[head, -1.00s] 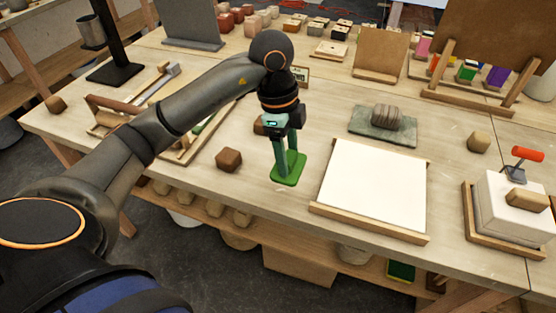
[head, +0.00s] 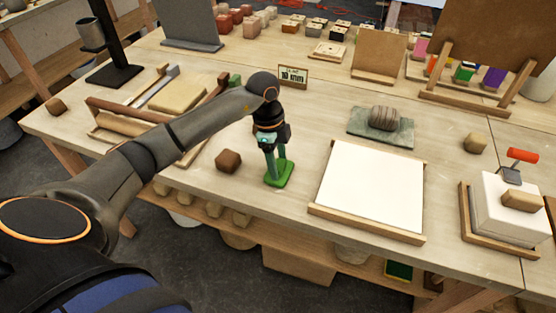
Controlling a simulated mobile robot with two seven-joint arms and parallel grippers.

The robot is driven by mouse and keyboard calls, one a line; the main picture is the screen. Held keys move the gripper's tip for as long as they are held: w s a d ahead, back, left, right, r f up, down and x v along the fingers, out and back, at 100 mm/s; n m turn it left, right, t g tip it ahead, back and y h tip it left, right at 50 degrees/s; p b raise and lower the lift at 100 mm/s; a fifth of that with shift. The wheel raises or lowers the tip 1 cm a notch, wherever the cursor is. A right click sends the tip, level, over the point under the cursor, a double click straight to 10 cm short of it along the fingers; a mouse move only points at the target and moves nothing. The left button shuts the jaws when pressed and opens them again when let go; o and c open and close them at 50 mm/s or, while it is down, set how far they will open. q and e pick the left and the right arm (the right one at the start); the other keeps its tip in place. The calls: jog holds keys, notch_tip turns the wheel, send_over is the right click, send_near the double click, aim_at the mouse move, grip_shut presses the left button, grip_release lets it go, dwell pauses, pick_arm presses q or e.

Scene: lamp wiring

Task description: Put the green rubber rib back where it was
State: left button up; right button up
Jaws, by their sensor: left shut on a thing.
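The green rubber rib (head: 281,178) is a flat bright green piece near the front middle of the table, in the head view. My left gripper (head: 275,163) points down with its fingers shut on the rib. The rib is at or just above the tabletop; I cannot tell whether it touches. The fingers hide part of it. My right gripper is not in view.
A brown block (head: 228,161) lies just left of the rib. A white slab in a wooden frame (head: 312,210) lies to the right. A wooden tray (head: 97,134) with tools is at left, partly behind my arm. A small sign (head: 293,76) stands behind.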

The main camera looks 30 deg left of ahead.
pick_arm(q)
jog(key=shift+f, duration=0.1)
jog(key=o, duration=1.3)
jog(key=r, duration=0.4)
jog(key=a+r, duration=0.1)
jog(key=r, duration=0.7)
jog(key=shift+s+a+r+b, duration=0.1)
jog(key=shift+s+a+b, duration=0.1)
jog(key=shift+a+b, duration=0.2)
